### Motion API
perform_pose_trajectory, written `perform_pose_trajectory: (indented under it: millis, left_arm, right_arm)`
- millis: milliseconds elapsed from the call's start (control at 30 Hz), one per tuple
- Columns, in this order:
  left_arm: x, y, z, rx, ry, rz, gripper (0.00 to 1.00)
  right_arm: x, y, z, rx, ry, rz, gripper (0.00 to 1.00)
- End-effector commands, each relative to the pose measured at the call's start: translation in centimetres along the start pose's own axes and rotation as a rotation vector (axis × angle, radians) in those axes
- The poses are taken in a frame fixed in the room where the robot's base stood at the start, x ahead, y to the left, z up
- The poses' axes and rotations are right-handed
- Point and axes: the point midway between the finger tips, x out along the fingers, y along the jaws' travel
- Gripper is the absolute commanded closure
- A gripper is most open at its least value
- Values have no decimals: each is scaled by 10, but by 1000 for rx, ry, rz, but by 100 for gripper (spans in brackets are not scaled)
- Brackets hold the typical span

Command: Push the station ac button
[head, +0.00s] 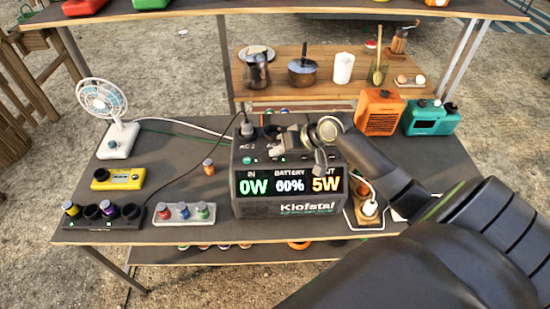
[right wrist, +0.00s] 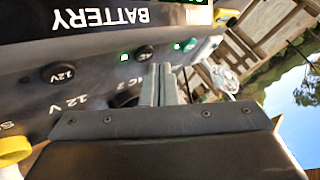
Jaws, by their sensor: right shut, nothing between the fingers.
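The black power station (head: 285,209) stands mid-table, its lit display reading 0W in, 60% battery and 5W out. In the right wrist view its panel (right wrist: 95,60) appears upside down, with a row of round dark buttons. The AC button (right wrist: 143,52) is in the middle, with a green light beside it; a 12V button (right wrist: 59,73) is to its left. My right gripper (right wrist: 161,68) is shut and empty, its fingertips close to the AC button; I cannot tell whether they touch. In the head view the right gripper (head: 291,142) is over the station's top. My left gripper is out of view.
A plug (head: 247,130) with a cable stands in the station's top. An orange device (head: 380,112) and a teal device (head: 430,118) stand right.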

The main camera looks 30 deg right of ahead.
Motion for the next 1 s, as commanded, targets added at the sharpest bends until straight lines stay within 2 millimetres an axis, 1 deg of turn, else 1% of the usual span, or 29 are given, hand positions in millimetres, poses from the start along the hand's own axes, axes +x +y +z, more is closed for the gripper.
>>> perform_pose_trajectory:
  millis: [300,1000]
  left_arm:
    - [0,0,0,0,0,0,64]
    - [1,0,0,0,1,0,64]
  right_arm:
    - [6,4,5,2,-1,0,100]
    - [9,6,6,0,0,0,100]
